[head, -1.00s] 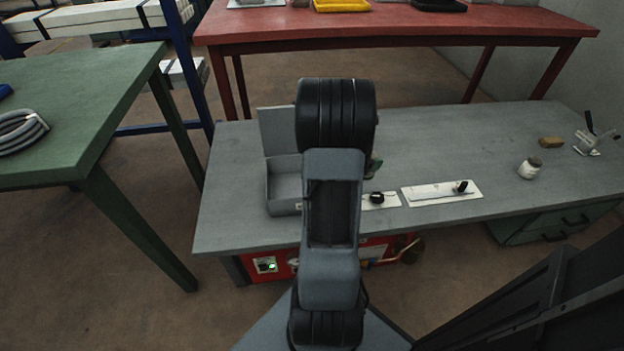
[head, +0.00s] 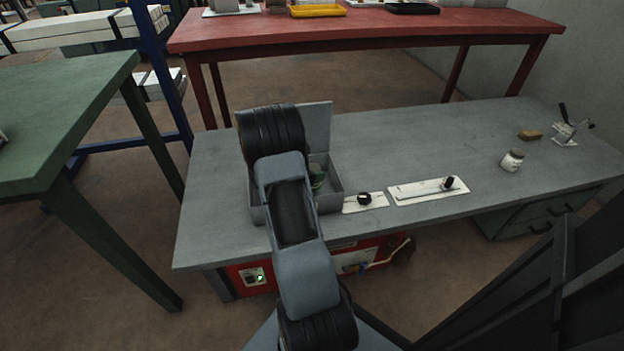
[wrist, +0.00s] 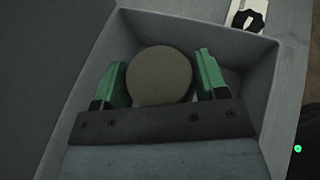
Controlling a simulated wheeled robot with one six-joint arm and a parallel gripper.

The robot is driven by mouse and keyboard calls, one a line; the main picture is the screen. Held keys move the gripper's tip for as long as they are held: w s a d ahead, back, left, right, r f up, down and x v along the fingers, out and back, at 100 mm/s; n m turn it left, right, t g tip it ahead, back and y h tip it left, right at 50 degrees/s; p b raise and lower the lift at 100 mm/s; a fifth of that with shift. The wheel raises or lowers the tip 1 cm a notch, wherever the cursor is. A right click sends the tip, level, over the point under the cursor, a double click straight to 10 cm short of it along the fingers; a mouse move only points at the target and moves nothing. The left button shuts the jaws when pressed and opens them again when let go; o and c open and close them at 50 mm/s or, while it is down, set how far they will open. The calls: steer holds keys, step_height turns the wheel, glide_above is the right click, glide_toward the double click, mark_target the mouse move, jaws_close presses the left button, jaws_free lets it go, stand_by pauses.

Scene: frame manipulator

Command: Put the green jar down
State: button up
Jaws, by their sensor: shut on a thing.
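My gripper (wrist: 160,85) shows in the wrist view with two green fingers, shut on the green jar (wrist: 160,76), one finger on each side. Only the jar's round brown-grey lid shows there; its body is hidden below. The jar and fingers are within the walls of the open grey box (wrist: 215,30). Whether the jar touches the box floor I cannot tell. In the head view the box (head: 331,187) stands on the grey bench with its lid raised, and my arm covers its left part. A bit of green shows inside it beside my wrist.
On the grey bench (head: 420,140), two white plates with black knobs (head: 364,199) (head: 447,184) lie right of the box. A white jar (head: 512,161), a tan block (head: 530,135) and a clamp (head: 566,130) stand farther right. The middle back is clear.

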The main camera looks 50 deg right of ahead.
steer(key=shift+f+b, duration=0.75)
steer(key=shift+f, duration=0.85)
steer(key=shift+f, duration=0.15)
steer(key=o, duration=1.1)
steer(key=shift+c, duration=0.2)
